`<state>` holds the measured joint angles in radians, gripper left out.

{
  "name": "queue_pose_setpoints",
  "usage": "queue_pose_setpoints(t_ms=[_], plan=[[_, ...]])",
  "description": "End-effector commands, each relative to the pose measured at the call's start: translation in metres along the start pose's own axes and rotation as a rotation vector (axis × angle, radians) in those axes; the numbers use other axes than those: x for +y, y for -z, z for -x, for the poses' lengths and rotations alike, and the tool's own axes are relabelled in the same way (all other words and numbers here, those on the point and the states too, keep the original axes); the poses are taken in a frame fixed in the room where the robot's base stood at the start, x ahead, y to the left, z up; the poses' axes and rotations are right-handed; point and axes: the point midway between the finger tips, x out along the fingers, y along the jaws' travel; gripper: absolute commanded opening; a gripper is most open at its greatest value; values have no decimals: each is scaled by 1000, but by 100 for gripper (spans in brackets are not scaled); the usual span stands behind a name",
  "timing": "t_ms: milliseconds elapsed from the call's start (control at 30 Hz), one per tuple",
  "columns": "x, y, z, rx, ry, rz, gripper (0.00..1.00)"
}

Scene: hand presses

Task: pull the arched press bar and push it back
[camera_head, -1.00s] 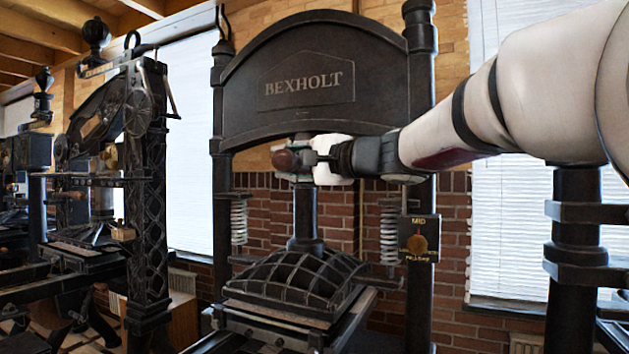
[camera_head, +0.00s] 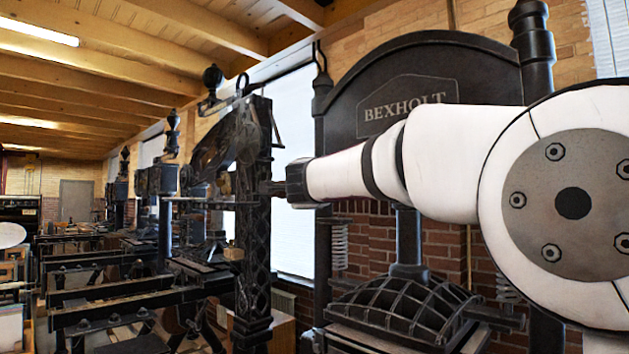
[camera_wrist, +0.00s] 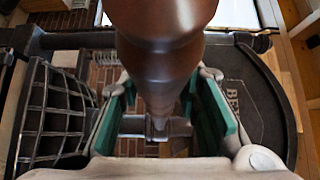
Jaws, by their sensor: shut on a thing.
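The arched press (camera_head: 425,62) with the name BEXHOLT stands right of centre in the head view. My arm crosses in front of it. The press bar's brown, rounded wooden handle (camera_wrist: 160,30) fills the top middle of the wrist view. My gripper (camera_wrist: 160,112) is shut on it, with green finger pads on both sides. In the head view my gripper (camera_head: 272,188) is left of the press, in front of the neighbouring press's lattice post, and the handle is hard to make out. The bar's joint at the press and the dial plate are hidden behind my arm.
A ribbed domed plate (camera_head: 400,308) sits low in the arched press. A second black press with a lattice post (camera_head: 256,230) stands close on the left, seemingly near my gripper; the gap is unclear. More presses line the left.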

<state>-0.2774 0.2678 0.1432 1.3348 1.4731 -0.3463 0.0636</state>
Motion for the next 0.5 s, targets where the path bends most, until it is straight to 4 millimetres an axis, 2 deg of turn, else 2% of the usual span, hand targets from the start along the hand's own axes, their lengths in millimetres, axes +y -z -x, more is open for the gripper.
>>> queue_pose_setpoints(t_ms=[33,200,500], plan=[[-5,-4,-5,16,2,0,0],[-5,-14,-18,55,6,0,0],[-4,-24,-28,84,12,-3,0]])
